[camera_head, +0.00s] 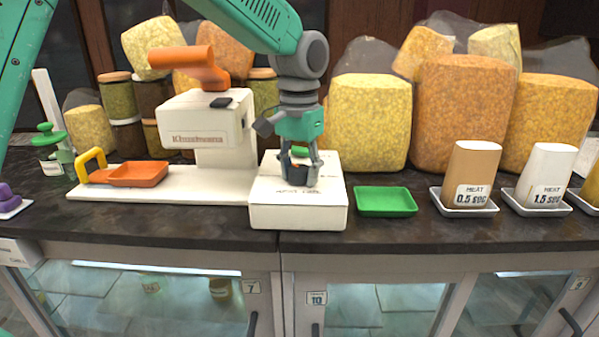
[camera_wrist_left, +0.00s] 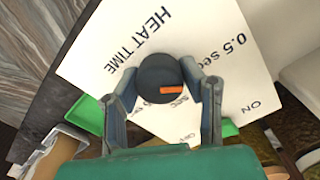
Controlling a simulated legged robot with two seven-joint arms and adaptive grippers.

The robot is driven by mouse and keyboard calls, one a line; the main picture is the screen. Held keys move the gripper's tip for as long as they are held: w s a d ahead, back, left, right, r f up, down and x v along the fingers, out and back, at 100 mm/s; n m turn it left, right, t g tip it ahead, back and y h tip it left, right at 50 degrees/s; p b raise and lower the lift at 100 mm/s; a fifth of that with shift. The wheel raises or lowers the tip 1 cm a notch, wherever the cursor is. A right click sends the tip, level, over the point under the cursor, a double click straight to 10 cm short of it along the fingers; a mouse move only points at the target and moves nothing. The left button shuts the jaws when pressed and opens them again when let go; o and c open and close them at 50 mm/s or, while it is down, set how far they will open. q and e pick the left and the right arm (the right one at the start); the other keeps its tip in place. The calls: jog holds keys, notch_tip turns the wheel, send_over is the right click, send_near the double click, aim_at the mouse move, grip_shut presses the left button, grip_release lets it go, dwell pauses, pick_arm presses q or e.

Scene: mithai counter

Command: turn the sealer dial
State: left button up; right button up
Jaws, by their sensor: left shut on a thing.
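The sealer (camera_head: 225,140) is a white machine with an orange handle (camera_head: 198,62) raised at its top. Its white control box (camera_head: 298,212) stands at the front right of it. The dial (camera_wrist_left: 158,75) is a dark round knob with an orange mark on the box's top, seen in the left wrist view among the printed words "HEAT TIME", "0.5 sec" and "ON". My left gripper (camera_head: 299,172) points down over the box, with its fingers shut on the dial from two sides; it also shows in the left wrist view (camera_wrist_left: 160,92). My right gripper is out of view.
A green tray (camera_head: 386,202) lies just right of the box. Tan and white blocks marked 0.5 and 1.5 sec stand in white trays (camera_head: 464,211) further right. An orange tray (camera_head: 138,175) sits left. Bulky yellow and orange bags (camera_head: 369,120) line the back.

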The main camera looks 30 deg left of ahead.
pick_arm(q)
jog(key=shift+w+a+r+m, duration=0.1)
jog(key=shift+a+m, duration=0.1)
jog(key=shift+m, duration=0.2)
jog(key=m, duration=0.2)
jog(key=shift+d+m, duration=0.3)
jog(key=m, duration=0.2)
jog(key=shift+a+m, duration=0.15)
jog(key=shift+m, duration=0.25)
jog(key=shift+r+m, duration=0.15)
jog(key=shift+m, duration=1.75)
jog(key=shift+w, duration=0.1)
jog(key=o, duration=1.1)
jog(key=shift+o, duration=0.2)
